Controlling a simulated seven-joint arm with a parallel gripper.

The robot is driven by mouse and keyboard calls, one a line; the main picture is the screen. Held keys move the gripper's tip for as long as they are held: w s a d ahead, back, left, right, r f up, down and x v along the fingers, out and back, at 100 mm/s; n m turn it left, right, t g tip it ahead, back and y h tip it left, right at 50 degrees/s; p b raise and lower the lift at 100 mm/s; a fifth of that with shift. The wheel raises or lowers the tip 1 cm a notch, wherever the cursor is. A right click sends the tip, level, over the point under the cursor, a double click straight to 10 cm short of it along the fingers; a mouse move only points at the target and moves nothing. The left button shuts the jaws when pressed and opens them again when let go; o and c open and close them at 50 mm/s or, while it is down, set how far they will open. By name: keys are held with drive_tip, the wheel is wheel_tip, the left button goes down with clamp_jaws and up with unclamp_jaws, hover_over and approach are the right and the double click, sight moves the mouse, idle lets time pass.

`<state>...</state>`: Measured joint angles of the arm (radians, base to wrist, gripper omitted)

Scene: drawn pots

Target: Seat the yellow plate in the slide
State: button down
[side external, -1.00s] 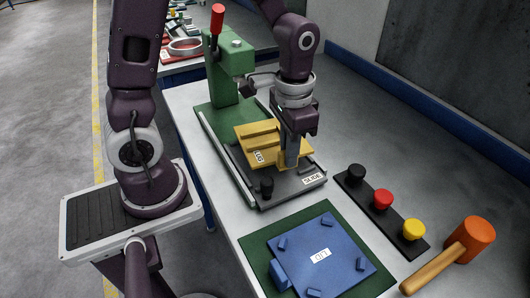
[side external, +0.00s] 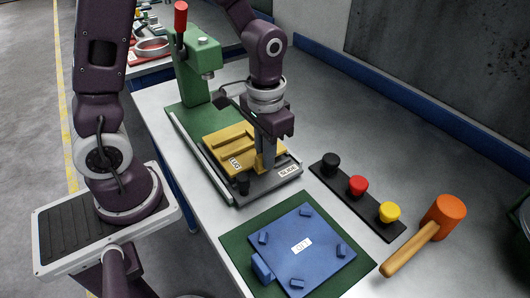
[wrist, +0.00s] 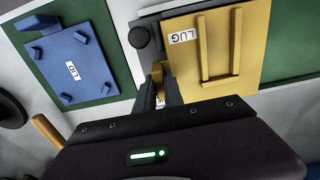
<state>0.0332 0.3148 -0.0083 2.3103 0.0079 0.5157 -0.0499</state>
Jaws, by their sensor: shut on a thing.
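The yellow plate (side external: 225,143), with raised ribs and a LUG label, lies low over the dark slide (side external: 270,185), which carries a SLIDE label at its front end. My gripper (side external: 264,166) points down and is shut on the plate's upright yellow lug at its near edge. In the wrist view the yellow plate (wrist: 259,45) shows beside my fingers (wrist: 160,88), with the lug between them. The plate looks about level. Whether its underside touches the slide is hidden.
A black knob (side external: 243,184) stands at the slide's front corner. A green press (side external: 193,65) rises behind. In front lies a blue LID plate (side external: 320,259) on a green mat. To the right are a strip of black, red and yellow buttons (side external: 357,186) and an orange mallet (side external: 443,215).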

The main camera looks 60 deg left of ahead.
drive_tip(key=shift+f, duration=1.05)
idle(0.5)
drive_tip(key=shift+r, duration=2.15)
drive_tip(key=shift+w, duration=0.1)
drive_tip(key=w+a+r, duration=0.1)
drive_tip(key=w+a, duration=0.4)
drive_tip(key=w, duration=0.5)
drive_tip(key=s+d+r, duration=0.1)
drive_tip(key=s, duration=0.2)
drive_tip(key=s+d, duration=0.2)
drive_tip(key=s, duration=0.2)
drive_tip(key=s+d+r, duration=0.1)
drive_tip(key=s+d, duration=0.1)
drive_tip(key=s, duration=0.1)
drive_tip(key=shift+s+r, duration=0.15)
drive_tip(key=shift+r, duration=0.15)
drive_tip(key=shift+f, duration=0.1)
